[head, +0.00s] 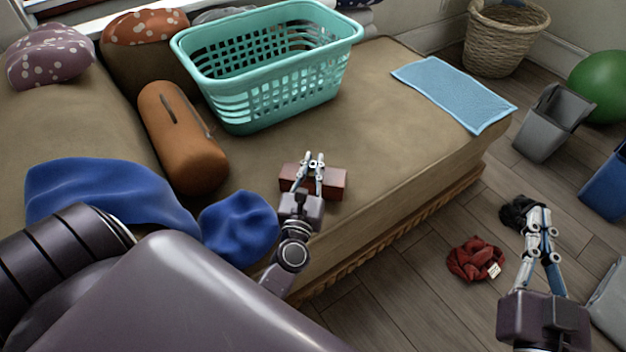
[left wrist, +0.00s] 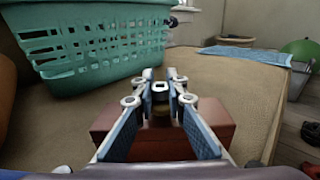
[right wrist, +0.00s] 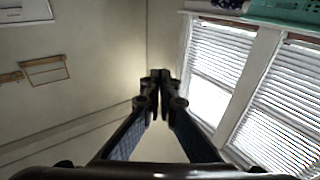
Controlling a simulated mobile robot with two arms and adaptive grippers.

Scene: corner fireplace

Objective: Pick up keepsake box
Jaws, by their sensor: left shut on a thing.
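The keepsake box, a small reddish-brown box (head: 334,186), sits on the brown couch seat (head: 385,125) near its front edge. It also shows in the left wrist view (left wrist: 218,118), partly hidden behind my fingers. My left gripper (head: 316,158) is over the middle of the box, its fingers shut on a part of it near the top. The left fingertips (left wrist: 160,76) stand slightly apart around that part, which is mostly hidden. My right gripper (head: 540,212) is over the floor at the right, away from the box. Its fingertips meet with nothing between them in the right wrist view (right wrist: 160,76).
A teal laundry basket (head: 235,110) stands behind the box. An orange bolster (head: 185,140) and blue cloth (head: 105,190) lie to the left. A blue towel (head: 455,92) lies at the seat's right end. Red cloth (head: 472,258) and a grey bin (head: 550,125) are on the floor.

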